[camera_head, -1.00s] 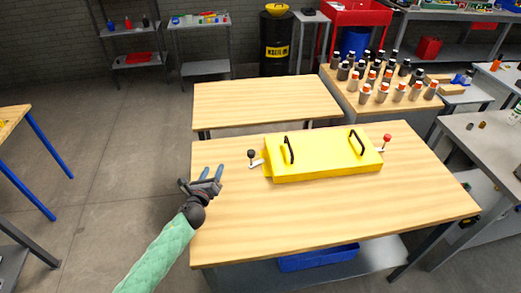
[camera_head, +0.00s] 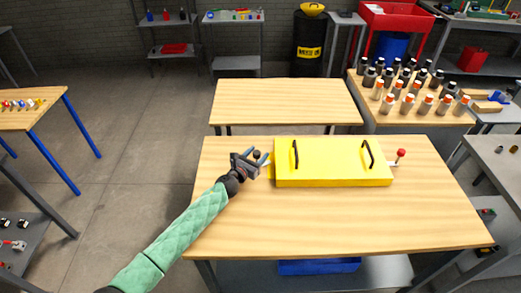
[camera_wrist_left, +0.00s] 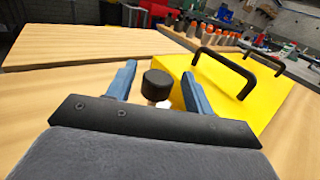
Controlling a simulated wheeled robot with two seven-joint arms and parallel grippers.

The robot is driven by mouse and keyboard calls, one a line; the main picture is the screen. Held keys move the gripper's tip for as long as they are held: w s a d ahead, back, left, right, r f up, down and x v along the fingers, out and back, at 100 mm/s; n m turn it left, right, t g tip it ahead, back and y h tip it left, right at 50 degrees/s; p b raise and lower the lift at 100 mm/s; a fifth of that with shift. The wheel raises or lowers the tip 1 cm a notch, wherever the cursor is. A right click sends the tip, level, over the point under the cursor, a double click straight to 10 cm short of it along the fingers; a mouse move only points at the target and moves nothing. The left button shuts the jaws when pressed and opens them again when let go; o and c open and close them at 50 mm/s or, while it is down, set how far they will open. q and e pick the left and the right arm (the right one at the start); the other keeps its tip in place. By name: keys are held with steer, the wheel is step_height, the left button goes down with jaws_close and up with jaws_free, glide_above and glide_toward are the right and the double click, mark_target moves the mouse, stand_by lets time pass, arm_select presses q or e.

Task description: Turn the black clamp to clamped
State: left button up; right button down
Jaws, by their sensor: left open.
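The black clamp (camera_head: 257,154) is a black knob on a light lever at the left end of the yellow box (camera_head: 335,177). In the left wrist view the black knob (camera_wrist_left: 157,84) stands between the two blue fingers of my left gripper (camera_wrist_left: 158,82), with a gap on each side. My left gripper (camera_head: 262,159) is open around or just short of the knob; the exact depth is hard to tell. The lever below the knob is mostly hidden by the gripper. A red-knobbed clamp (camera_head: 401,154) is at the box's right end. My right gripper is not in view.
The box carries two black handles (camera_head: 368,153) on top and sits on a wooden table (camera_head: 330,225). The table is clear in front of the box. Behind stands an empty wooden table (camera_head: 285,103), and at the right a table with several bottles (camera_head: 415,90).

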arm_select(q)
steer(key=shift+w+d, duration=0.2)
steer(key=shift+w, duration=0.45)
steer(key=shift+w+d, duration=0.25)
steer(key=c, duration=1)
steer(key=shift+o, duration=0.2)
steer(key=shift+w+f+h, duration=0.1)
steer(key=shift+h, duration=0.2)
steer(key=m+g+h+b, duration=0.2)
steer(key=g+h+b, duration=0.1)
steer(key=b, duration=0.1)
steer(key=shift+d+m, duration=0.15)
steer(key=shift+m, duration=0.25)
steer(key=g+b, duration=0.1)
steer(key=m+g+h+b, duration=0.1)
steer(key=shift+s+d+b, duration=0.1)
steer(key=shift+s+b, duration=0.15)
steer(key=shift+b, duration=0.15)
steer(key=shift+m, duration=0.3)
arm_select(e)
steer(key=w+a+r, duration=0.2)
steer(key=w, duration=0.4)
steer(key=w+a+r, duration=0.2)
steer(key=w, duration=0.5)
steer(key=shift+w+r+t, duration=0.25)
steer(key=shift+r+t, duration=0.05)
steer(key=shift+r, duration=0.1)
